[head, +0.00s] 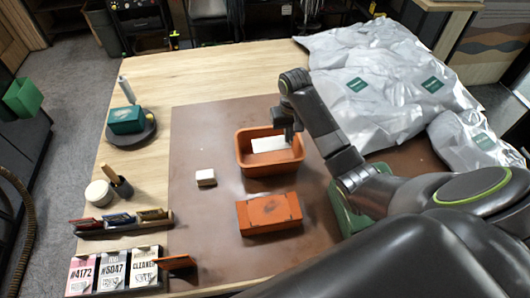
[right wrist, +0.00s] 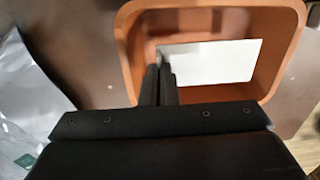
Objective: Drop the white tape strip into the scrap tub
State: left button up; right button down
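The white tape strip (head: 269,145) shows flat side up within the walls of the orange scrap tub (head: 255,169). In the right wrist view the strip (right wrist: 215,62) also lies inside the outline of the tub (right wrist: 128,40). My right gripper (head: 291,136) is over the tub, at the strip's right end in the head view. In the right wrist view its fingers (right wrist: 160,75) are close together and overlap the strip's left end. Whether they pinch the strip or are slightly apart above it is unclear. My left gripper is not in view.
An orange box (head: 269,214) sits in front of the tub, and a white block (head: 206,178) is to its left on the brown mat (head: 205,125). Silver bags (head: 385,70) fill the back right. A rack (head: 125,228) and cards (head: 112,272) stand front left.

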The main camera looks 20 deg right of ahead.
jog(key=shift+s+f, duration=0.1)
jog(key=shift+f, duration=0.05)
jog(key=shift+s+a, duration=0.1)
jog(key=shift+s, duration=0.05)
jog(key=shift+s+r, duration=0.1)
jog(key=shift+r, duration=0.1)
jog(key=c, duration=2.2)
grip_release()
jog(key=c, duration=1.6)
grip_release()
jog(key=shift+f, duration=0.1)
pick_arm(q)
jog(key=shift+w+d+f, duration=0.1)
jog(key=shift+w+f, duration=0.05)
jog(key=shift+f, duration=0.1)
